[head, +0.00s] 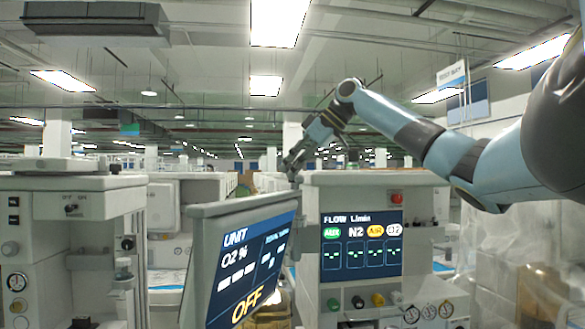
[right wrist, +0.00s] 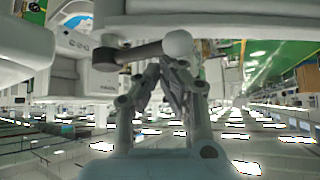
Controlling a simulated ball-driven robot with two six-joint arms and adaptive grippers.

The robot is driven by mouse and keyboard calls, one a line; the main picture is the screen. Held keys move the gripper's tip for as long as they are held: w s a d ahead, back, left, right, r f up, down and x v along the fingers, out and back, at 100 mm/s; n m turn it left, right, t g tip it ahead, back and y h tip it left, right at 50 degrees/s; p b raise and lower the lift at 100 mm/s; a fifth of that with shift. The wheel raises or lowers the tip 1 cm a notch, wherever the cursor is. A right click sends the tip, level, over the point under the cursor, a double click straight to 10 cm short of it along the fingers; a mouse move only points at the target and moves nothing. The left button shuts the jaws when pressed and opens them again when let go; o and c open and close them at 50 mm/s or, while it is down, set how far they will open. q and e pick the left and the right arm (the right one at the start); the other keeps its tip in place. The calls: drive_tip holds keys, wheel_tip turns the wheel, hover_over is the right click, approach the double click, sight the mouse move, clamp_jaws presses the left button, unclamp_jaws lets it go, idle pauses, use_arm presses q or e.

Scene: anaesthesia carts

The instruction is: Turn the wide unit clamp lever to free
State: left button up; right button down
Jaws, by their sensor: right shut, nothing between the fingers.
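In the right wrist view, a dark lever (right wrist: 140,52) with a pale round knob (right wrist: 178,44) sticks out from a pivot on a pale housing. It is likely the clamp lever; I cannot read its label. My right gripper (right wrist: 170,64) is shut and empty, its fingertips close to the lever near the knob. I cannot tell whether they touch. In the head view, my right gripper (head: 293,164) is above and behind the tilted UNIT screen (head: 243,264), by the left top edge of the cart with the FLOW screen (head: 361,246). The lever is not discernible there. My left gripper is not in view.
Another pale cart (head: 62,230) with gauges and a small switch panel stands at the left. The right cart has a red button (head: 397,198) and several knobs and gauges. Clear plastic sheeting (head: 535,250) hangs at the right.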

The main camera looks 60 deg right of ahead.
idle(0.5)
drive_tip(key=r+p, duration=0.2)
drive_tip(key=r, duration=0.1)
drive_tip(key=w+r, duration=0.1)
drive_tip(key=shift+a+r+p, duration=0.15)
drive_tip(key=shift+a+p, duration=0.25)
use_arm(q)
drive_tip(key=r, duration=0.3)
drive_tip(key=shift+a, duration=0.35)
use_arm(e)
drive_tip(key=s+d+r, duration=0.1)
drive_tip(key=r, duration=0.1)
drive_tip(key=s+d+r, duration=0.1)
drive_tip(key=s, duration=0.1)
drive_tip(key=shift+d+r, duration=0.35)
drive_tip(key=shift+r, duration=0.05)
drive_tip(key=shift+s+d, duration=0.1)
drive_tip(key=shift+d, duration=0.05)
